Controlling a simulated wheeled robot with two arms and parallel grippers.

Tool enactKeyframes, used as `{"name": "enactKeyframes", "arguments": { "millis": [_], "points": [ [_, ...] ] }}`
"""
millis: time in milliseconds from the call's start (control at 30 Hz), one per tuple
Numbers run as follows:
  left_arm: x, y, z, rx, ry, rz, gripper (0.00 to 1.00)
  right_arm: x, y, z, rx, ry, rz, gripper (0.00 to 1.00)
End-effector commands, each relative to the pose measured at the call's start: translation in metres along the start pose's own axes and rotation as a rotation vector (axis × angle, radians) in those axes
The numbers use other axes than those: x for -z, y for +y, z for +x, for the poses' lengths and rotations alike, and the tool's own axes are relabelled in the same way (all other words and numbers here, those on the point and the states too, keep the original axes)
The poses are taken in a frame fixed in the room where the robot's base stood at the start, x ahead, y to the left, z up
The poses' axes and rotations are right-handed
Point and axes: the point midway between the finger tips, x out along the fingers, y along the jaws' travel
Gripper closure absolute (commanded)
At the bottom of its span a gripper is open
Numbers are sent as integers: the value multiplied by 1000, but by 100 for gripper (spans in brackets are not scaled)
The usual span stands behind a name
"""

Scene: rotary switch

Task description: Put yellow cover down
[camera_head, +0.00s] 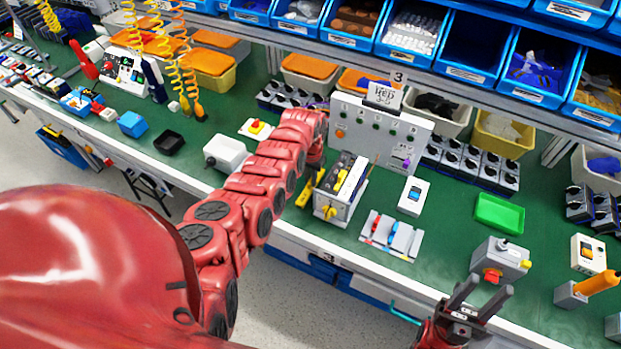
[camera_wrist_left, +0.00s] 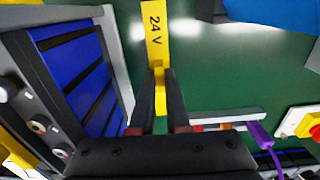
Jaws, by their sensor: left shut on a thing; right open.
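The yellow cover (camera_wrist_left: 154,32), marked "24 V", is held between the fingertips of my left gripper (camera_wrist_left: 160,92) in the left wrist view. It hangs over the green worktop. In the head view the cover (camera_head: 304,192) shows just left of the grey switch box (camera_head: 341,190). My left gripper (camera_head: 318,176) is shut on it there, with its fingers partly hidden by my arm. Whether the cover touches the worktop, I cannot tell. My right gripper (camera_head: 488,290) is open and empty at the bench's front edge, at the lower right.
A control panel (camera_head: 382,133) stands behind the switch box. A white meter (camera_head: 413,196), a tool holder (camera_head: 391,236) and a green tray (camera_head: 499,213) lie to the right. A white container (camera_head: 226,153) and a yellow box with a red button (camera_head: 256,129) are to the left.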

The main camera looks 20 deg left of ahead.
Motion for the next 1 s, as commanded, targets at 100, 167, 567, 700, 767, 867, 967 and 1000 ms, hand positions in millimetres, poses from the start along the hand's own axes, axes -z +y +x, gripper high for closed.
{"name": "enactKeyframes", "arguments": {
  "millis": [100,167,567,700,767,867,967,1000],
  "points": [
    [0,0,1,0,0,0,100,0,0,-1,0,0,0,52],
    [0,0,3,0,0,0,100,0,0,-3,0,0,0,52],
    [0,0,3,0,-1,0,56,0,0,-3,0,0,0,52],
    [0,0,1,0,-1,0,56,0,0,-1,0,0,0,52],
    [0,0,-3,0,0,0,56,0,0,2,0,0,0,52],
    [1,0,-6,0,1,1,56,0,0,0,0,0,0,52],
    [1,0,-14,0,2,2,56,0,0,-1,0,0,0,52],
    [1,0,-20,0,2,1,56,0,0,-1,0,0,0,52]
  ]
}}
